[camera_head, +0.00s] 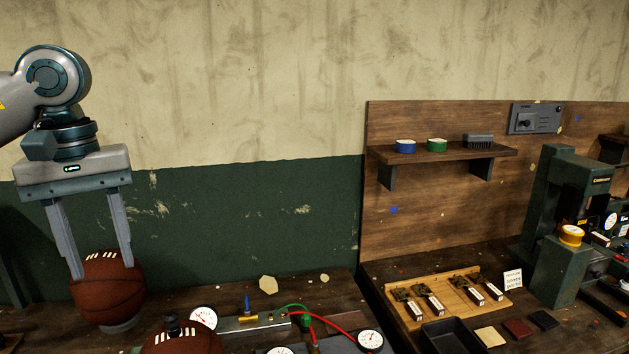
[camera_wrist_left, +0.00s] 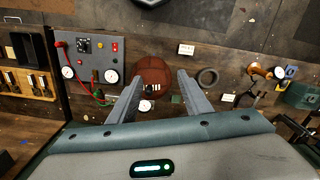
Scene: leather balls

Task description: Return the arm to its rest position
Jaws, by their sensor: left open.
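My left gripper (camera_head: 103,270) hangs pointing down at the left of the head view, its two fingers spread apart. A brown leather ball (camera_head: 108,295) with white laces is right below it, on a small pale round support (camera_head: 121,326). In the head view the fingertips overlap the ball's upper part. My right gripper is in neither view.
A second laced brown ball (camera_head: 183,343) is cut off by the bottom edge. Gauges (camera_head: 204,317) and a red hose (camera_head: 335,325) lie nearby. At right are a wooden tray (camera_head: 433,292) with metal parts, a black bin (camera_head: 452,337) and a green press (camera_head: 560,235). A shelf (camera_head: 440,154) hangs above.

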